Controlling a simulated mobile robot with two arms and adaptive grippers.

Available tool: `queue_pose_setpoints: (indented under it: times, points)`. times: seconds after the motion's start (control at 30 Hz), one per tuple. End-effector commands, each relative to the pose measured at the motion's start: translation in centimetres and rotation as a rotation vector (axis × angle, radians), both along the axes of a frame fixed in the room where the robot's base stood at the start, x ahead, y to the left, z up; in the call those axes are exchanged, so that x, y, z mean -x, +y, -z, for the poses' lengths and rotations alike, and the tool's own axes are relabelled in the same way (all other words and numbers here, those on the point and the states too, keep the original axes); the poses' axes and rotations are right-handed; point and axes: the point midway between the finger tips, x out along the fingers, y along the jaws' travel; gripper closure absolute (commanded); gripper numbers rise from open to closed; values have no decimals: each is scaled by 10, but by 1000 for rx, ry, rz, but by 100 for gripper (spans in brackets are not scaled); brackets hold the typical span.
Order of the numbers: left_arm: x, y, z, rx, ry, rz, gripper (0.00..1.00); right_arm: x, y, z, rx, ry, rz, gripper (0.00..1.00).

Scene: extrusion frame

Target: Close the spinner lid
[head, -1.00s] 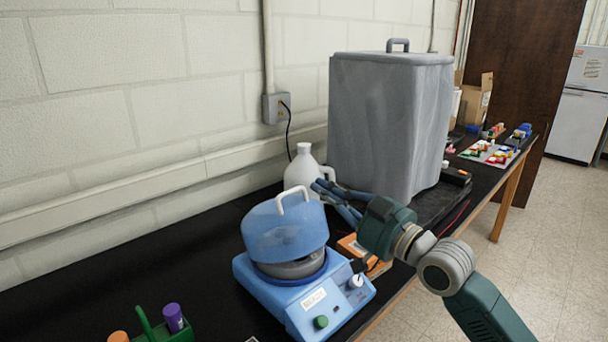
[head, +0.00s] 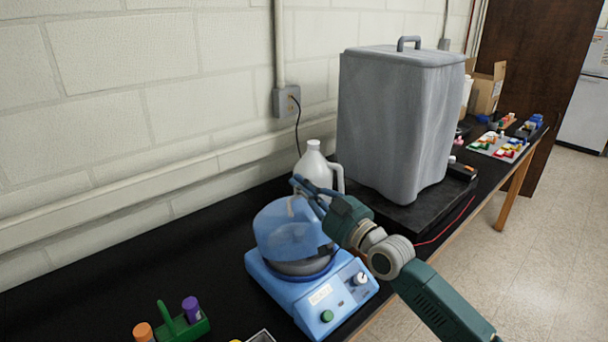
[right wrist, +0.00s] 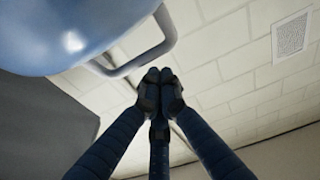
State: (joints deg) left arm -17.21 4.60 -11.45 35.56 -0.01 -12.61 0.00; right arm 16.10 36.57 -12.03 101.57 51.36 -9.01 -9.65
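The spinner (head: 318,298) is a blue benchtop device with a green knob and a white knob, standing on the black bench. Its translucent blue lid (head: 283,238) is raised and tilted above the grey rotor (head: 305,267), with a gap between lid and base at the front. My right gripper (head: 300,186) is at the top of the lid, covering much of its handle. In the right wrist view, the gripper's fingertips (right wrist: 158,82) are together and hold nothing. The lid's pale handle (right wrist: 150,58) passes just beyond them, beside the lid (right wrist: 80,25). My left gripper is out of view.
A white jug (head: 316,165) stands behind the spinner, and a large grey container (head: 395,125) stands on a black platform beyond. A green rack (head: 180,325) with capped tubes is at the front left.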

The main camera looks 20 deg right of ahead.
Motion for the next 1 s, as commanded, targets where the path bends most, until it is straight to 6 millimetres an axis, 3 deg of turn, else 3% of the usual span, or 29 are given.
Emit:
queue_pose_setpoints:
  times: [0.2, 0.6, 1.0]
  points:
    - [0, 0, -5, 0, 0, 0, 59, 8, -3, 13, 0, -1, 0, 100]
    - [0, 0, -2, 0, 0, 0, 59, 9, -3, 16, -2, -6, 1, 100]
    - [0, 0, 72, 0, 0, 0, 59, 33, -12, 47, -46, -130, 2, 100]
